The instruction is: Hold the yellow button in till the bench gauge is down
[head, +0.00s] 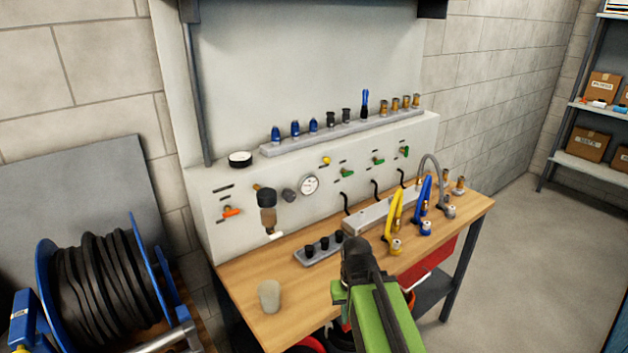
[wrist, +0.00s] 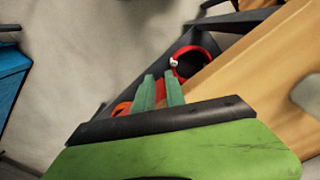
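The yellow button (head: 326,160) is a small round knob on the grey bench panel, above and to the right of the gauge. The bench gauge (head: 309,185) is a white round dial on the same panel; its needle is too small to read. My gripper shows in the wrist view (wrist: 160,88), its two green fingers a little apart with nothing seen held between them. It is away from the button, pointing past the wooden bench's edge. In the head view my arm is at the bench front and the fingertips cannot be made out. Nothing touches the button.
The wooden bench top (head: 240,275) carries a beige cup (head: 269,296), a grey block with black fittings (head: 320,250) and yellow and blue hoses (head: 395,215). A hose reel (head: 100,285) stands at left. A red round thing (wrist: 195,60) is below the bench. Floor at right is clear.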

